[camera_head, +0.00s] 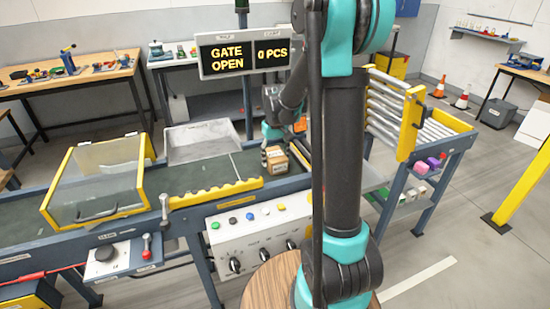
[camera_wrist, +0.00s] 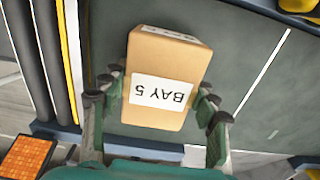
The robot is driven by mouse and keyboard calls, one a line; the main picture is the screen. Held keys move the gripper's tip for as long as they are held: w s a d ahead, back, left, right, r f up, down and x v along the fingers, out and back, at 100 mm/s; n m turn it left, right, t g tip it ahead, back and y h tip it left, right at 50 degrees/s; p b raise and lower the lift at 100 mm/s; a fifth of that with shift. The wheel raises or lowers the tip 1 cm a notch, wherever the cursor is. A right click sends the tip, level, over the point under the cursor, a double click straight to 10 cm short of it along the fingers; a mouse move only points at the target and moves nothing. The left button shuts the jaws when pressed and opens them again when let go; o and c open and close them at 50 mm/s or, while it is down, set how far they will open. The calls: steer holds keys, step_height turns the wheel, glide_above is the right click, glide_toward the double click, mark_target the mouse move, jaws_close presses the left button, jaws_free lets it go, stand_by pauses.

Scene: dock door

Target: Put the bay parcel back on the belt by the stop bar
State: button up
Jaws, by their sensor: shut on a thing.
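The bay parcel (camera_head: 277,160) is a small brown box near the right end of the dark green belt (camera_head: 205,178). In the wrist view the parcel (camera_wrist: 165,68) shows a white label reading "BAY 5". My gripper (camera_head: 271,146) has its fingers on both sides of the parcel, shut on it; the gripper (camera_wrist: 155,120) also shows in the wrist view. I cannot tell whether the parcel touches the belt. A white line crosses the belt to the parcel's left in the head view. Dark bars and a yellow strip (camera_wrist: 66,60) lie beyond the belt's end; I cannot clearly pick out the stop bar.
A sign (camera_head: 243,54) reads "GATE OPEN" and "0 PCS". A yellow-framed clear cover (camera_head: 97,180) spans the belt at left. A grey tray (camera_head: 202,141) stands behind the belt, a control panel (camera_head: 262,234) in front. A roller rack (camera_head: 425,122) stands at right.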

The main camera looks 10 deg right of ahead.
mark_target(275, 154)
steer(key=o, duration=1.3)
step_height(275, 154, up, 12)
steer(key=shift+r, duration=0.1)
